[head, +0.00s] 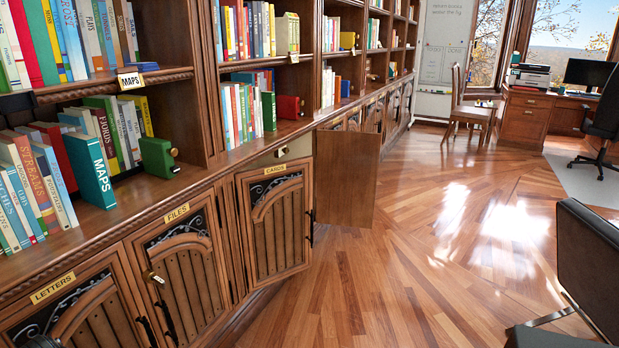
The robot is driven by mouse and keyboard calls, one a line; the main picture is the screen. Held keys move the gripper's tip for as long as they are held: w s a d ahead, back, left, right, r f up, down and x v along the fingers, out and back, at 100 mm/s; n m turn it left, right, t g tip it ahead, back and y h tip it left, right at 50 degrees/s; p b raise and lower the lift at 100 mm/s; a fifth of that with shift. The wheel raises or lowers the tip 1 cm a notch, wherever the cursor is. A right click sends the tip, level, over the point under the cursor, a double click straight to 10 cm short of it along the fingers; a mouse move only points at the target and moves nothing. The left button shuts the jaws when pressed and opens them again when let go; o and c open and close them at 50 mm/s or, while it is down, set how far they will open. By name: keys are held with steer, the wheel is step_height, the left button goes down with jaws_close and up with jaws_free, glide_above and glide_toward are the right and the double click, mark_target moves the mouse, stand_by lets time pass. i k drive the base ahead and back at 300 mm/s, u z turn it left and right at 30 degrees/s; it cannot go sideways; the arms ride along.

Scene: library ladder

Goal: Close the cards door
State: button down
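The cards door (275,228) is a brown wooden cabinet door with an arched, scrolled metal grille. It carries a brass CARDS label (275,170) at its top and a dark upright handle (311,228) at its right edge. It looks ajar: its left side is at the cabinet and its right edge stands out from the cabinet front. Its inner side is hidden.
The files door (182,268) and letters door (80,315) are to the left. Beyond the cards door, a plain brown panel (345,180) juts over the floor. A black chair (590,262) stands at lower right. The wooden floor (400,290) between is clear.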

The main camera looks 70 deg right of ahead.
mark_target(273, 202)
steer(key=k, duration=1)
steer(key=z, duration=0.75)
steer(key=i, duration=0.8)
